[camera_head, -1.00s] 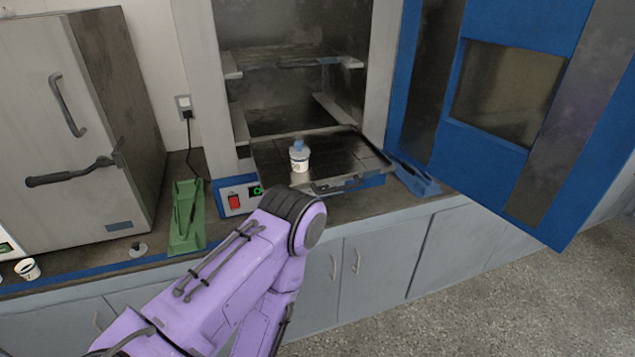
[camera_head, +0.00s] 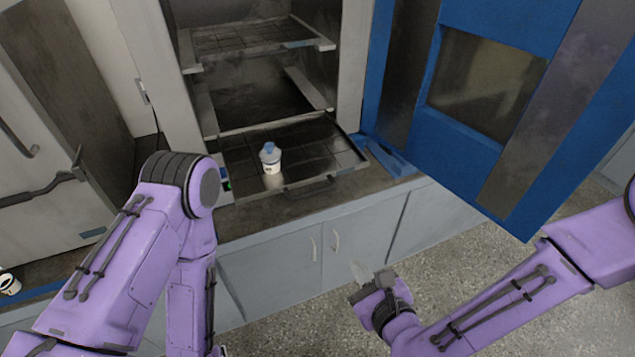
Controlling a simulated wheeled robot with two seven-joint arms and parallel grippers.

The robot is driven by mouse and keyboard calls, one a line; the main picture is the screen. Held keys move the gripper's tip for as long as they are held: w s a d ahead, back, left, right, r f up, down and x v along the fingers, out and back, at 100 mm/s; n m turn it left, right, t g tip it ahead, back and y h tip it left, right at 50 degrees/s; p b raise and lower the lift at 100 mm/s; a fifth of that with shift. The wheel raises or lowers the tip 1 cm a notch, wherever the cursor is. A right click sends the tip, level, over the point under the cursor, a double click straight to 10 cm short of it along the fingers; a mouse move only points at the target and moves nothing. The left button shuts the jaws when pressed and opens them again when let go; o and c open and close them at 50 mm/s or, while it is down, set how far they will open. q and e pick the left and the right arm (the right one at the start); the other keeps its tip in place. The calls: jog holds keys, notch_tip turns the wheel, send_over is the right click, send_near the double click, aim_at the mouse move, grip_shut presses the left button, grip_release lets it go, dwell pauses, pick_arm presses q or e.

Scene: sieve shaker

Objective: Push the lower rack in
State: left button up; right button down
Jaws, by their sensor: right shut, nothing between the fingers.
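The lower rack (camera_head: 325,153) is a dark tray with a front handle (camera_head: 310,187), and it sticks out of the open cabinet chamber. A small white container with a blue cap (camera_head: 270,158) stands upright on its left part. My right gripper (camera_head: 360,273) is shut and empty, in front of the counter and below the rack, well apart from it. My left arm bends at the left of the view and its forearm points down; its gripper is out of view. The arm hides part of the counter and the cabinet's lower left front.
An upper rack (camera_head: 250,38) sits inside the chamber. The blue cabinet door (camera_head: 470,150) stands wide open at the right. A blue item (camera_head: 390,155) lies on the counter between rack and door. A grey cabinet (camera_head: 50,130) stands left. The floor (camera_head: 450,265) before the counter is clear.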

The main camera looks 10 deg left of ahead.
notch_tip(320, 180, up, 7)
jog(key=a+m+t+y, duration=0.1)
jog(key=a+m+y, duration=0.1)
jog(key=a+m, duration=0.1)
jog(key=b, duration=0.5)
send_near(314, 194)
jog(key=x, duration=0.7)
pick_arm(q)
notch_tip(314, 194, down, 4)
jog(key=shift+f, duration=0.15)
pick_arm(e)
jog(key=shift+s+a, duration=0.1)
jog(key=shift+s, duration=0.05)
